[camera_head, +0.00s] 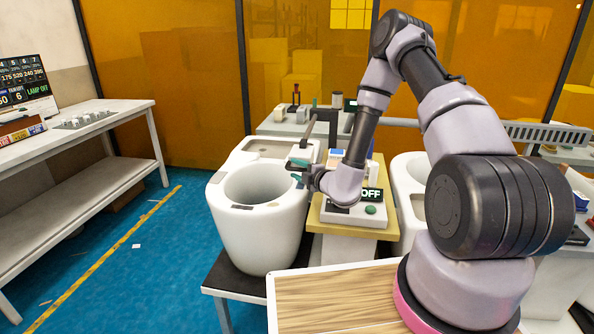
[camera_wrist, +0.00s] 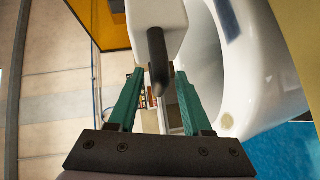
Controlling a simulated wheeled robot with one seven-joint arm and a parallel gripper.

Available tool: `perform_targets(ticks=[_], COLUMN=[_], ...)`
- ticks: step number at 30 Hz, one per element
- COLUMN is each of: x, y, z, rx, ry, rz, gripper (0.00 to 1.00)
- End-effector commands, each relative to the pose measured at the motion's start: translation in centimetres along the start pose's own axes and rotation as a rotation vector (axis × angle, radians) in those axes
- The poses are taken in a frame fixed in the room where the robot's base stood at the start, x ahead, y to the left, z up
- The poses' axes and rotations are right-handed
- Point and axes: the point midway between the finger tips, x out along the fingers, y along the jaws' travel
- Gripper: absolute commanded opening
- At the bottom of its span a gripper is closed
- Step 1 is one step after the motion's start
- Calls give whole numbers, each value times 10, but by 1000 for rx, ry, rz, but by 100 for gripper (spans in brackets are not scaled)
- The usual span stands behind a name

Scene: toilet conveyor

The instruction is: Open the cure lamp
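My gripper (camera_head: 299,171) is open, with its teal fingers over the right rim of the left toilet bowl (camera_head: 235,232). In the wrist view, the fingers of my gripper (camera_wrist: 160,76) stand apart, with a dark curved handle (camera_wrist: 157,55) between and just beyond their tips; neither finger clearly touches it. The handle hangs from a white part (camera_wrist: 155,14), which may belong to the cure lamp. In the head view, a dark bracket (camera_head: 331,122) rises behind my gripper. My arm hides much of that area, and I cannot tell the lamp's exact shape.
A control box (camera_head: 343,216) with an "OFF" display and a green button stands right of the bowl. A second white toilet (camera_head: 404,190) is farther right. The blue floor (camera_head: 150,270) is mostly clear.

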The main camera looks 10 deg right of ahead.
Motion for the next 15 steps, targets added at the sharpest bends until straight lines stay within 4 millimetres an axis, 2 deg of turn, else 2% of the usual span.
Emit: perform_targets(ticks=[4, 7, 15], x=[-2, -12, -65], y=[0, 0, -1], z=[0, 1, 1], rx=[0, 0, 2], ry=[0, -1, -1], rz=[0, 0, -3], gripper=[49, 49, 49])
